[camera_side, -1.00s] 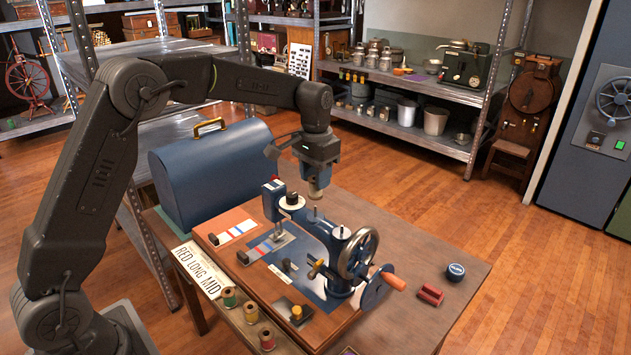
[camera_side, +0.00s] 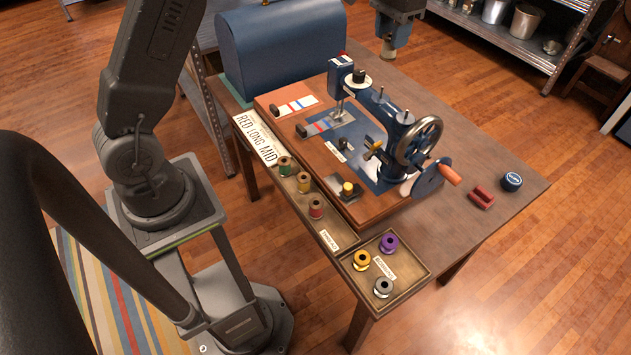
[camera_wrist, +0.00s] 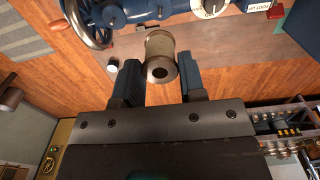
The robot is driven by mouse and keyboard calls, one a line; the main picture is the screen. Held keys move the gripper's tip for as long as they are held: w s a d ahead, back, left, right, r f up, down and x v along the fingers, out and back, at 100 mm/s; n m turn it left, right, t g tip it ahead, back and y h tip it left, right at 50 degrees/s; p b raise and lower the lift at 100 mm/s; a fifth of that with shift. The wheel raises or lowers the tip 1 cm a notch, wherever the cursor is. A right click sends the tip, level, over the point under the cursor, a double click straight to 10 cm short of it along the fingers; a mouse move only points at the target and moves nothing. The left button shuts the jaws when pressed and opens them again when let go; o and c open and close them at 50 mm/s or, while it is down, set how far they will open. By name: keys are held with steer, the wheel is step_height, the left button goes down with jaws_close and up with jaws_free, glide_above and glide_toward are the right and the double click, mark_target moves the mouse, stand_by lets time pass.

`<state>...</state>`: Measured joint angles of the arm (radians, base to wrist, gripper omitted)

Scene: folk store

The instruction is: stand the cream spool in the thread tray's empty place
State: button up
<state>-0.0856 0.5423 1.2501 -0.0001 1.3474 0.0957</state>
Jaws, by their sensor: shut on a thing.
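The cream spool (camera_wrist: 160,46) is upright-ended toward the wrist camera, its dark hole showing, between the blue fingers of my gripper (camera_wrist: 160,82). In the side view my gripper (camera_side: 390,40) is at the top edge, with the spool (camera_side: 388,48) at its tips, small and partly cut off from clear view. It is raised above the table behind the sewing machine's top in the picture. The thread tray (camera_side: 300,203) lies along the table's front left edge. It holds a green spool (camera_side: 286,166), an ochre spool (camera_side: 304,182) and a red spool (camera_side: 316,208). Its empty place is not clearly distinguishable.
A blue sewing machine (camera_side: 380,125) on a wooden base stands mid-table, its handwheel (camera_side: 419,139) raised. A bobbin tray (camera_side: 410,290) holds purple, yellow and grey bobbins. A blue domed case (camera_side: 270,55) stands at the back left. A red block (camera_side: 481,198) and round tin (camera_side: 511,181) lie right.

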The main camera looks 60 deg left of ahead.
steer(key=s+d+r+m, duration=0.1)
steer(key=s+m, duration=0.4)
steer(key=s, duration=0.6)
steer(key=s+d+r+m, duration=0.15)
steer(key=s+m, duration=0.35)
steer(key=s, duration=0.5)
step_height(320, 180, down, 23)
steer(key=shift+s+d+r, duration=0.2)
steer(key=shift+s+d, duration=0.15)
steer(key=shift+s, duration=0.1)
steer(key=w+d+f, duration=0.1)
steer(key=d+f, duration=0.5)
steer(key=d, duration=0.5)
steer(key=shift+f, duration=0.4)
steer(key=shift+d+f, duration=0.2)
steer(key=shift+f, duration=1.9)
steer(key=shift+f, duration=0.1)
